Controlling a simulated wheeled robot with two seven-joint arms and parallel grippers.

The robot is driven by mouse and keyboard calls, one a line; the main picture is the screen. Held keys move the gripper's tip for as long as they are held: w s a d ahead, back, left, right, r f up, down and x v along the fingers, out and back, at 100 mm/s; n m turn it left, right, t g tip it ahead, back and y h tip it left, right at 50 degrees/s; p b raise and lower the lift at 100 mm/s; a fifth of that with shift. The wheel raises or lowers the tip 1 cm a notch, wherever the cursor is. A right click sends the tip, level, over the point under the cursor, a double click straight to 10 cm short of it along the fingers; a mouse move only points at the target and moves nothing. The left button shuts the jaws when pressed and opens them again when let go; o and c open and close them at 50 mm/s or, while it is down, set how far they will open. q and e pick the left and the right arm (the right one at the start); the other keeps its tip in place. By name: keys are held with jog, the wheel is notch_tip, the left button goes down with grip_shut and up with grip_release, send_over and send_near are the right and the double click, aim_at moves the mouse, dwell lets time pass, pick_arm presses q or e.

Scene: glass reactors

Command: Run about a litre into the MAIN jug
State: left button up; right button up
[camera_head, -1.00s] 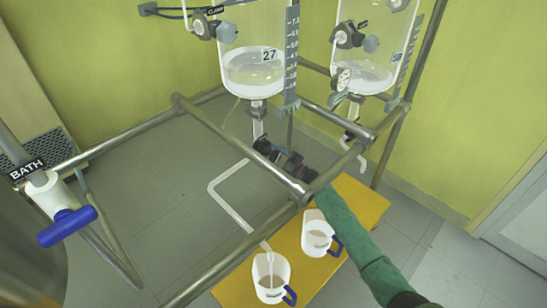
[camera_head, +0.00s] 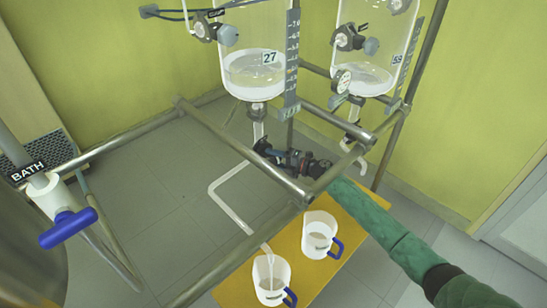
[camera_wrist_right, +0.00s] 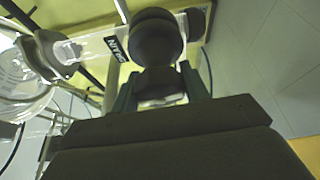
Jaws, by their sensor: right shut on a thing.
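My right gripper (camera_head: 268,152) is at the valve below the glass vessel marked 27 (camera_head: 252,75). In the right wrist view it is shut on a dark round valve knob (camera_wrist_right: 158,38), beside an upside-down MAIN label (camera_wrist_right: 116,46). A little clear liquid stands low in the vessel. A bent clear tube (camera_head: 226,186) runs from the valve area to above the front white jug (camera_head: 270,287), which has a blue handle. A pale streak shows at the tube's end; I cannot tell whether liquid is running. A second white jug (camera_head: 319,241) stands behind it. Jug labels are unreadable.
Both jugs stand on a yellow platform (camera_head: 312,270). Metal frame rails (camera_head: 235,145) cross around my right arm. A second glass vessel (camera_head: 362,78) hangs at the right. A blue-handled BATH valve (camera_head: 68,228) is at the left.

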pick_arm(q)
jog(key=shift+r, duration=0.35)
pick_arm(e)
jog(key=shift+s+f+n+h, duration=0.1)
jog(key=shift+n+h, duration=0.2)
jog(key=shift+n, duration=0.3)
jog(key=shift+f+n+p, duration=0.1)
jog(key=shift+n+p, duration=0.25)
jog(key=shift+n, duration=0.15)
pick_arm(q)
jog(key=r, duration=0.1)
jog(key=w+r, duration=0.1)
jog(key=r, duration=0.1)
jog(key=shift+g, duration=0.3)
jog(key=shift+f, duration=0.2)
jog(key=shift+s+f, duration=0.2)
jog(key=shift+s, duration=0.1)
pick_arm(e)
jog(key=o, duration=1)
